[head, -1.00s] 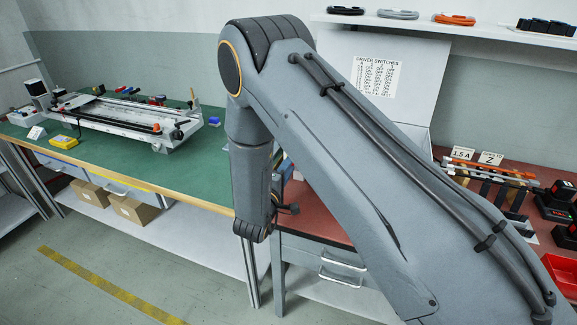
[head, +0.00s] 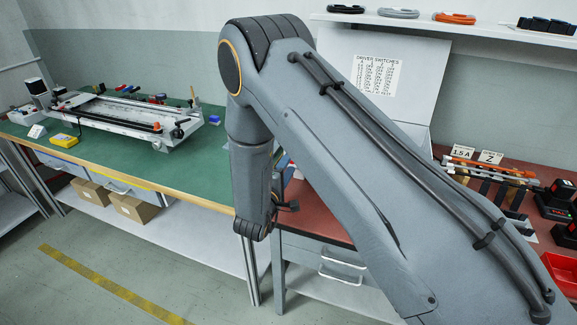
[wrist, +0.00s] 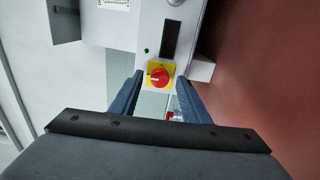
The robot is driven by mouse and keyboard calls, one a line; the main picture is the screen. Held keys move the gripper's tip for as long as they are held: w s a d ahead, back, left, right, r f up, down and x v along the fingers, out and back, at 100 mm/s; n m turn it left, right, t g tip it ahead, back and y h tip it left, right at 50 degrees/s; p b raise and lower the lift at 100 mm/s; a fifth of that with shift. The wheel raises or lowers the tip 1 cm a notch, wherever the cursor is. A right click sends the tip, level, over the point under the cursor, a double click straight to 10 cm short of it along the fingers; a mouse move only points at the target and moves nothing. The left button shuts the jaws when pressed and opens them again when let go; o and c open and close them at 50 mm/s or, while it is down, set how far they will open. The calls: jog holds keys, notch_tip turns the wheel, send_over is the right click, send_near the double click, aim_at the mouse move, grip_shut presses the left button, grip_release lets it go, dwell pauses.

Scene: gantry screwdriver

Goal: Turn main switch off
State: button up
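The main switch (wrist: 159,77) shows in the wrist view as a red round knob on a yellow square plate, on the face of a light grey cabinet (wrist: 145,35). A pale mark runs across the knob, but its position labels are too small to read. My gripper (wrist: 158,88) is open, with its two dark fingers on either side of the lower part of the yellow plate. The fingers look apart from the knob; how far it lies beyond the tips I cannot tell. In the head view my arm hides the switch and the gripper.
A red-brown bench top (head: 310,208) lies under my arm, and it fills the right of the wrist view. A green table (head: 110,150) with a gantry frame (head: 125,112) is at the left. A driver switches chart (head: 375,75) hangs on a grey panel behind my arm.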

jog(key=b+v, duration=0.1)
jog(key=v, duration=0.7)
jog(key=shift+w, duration=0.1)
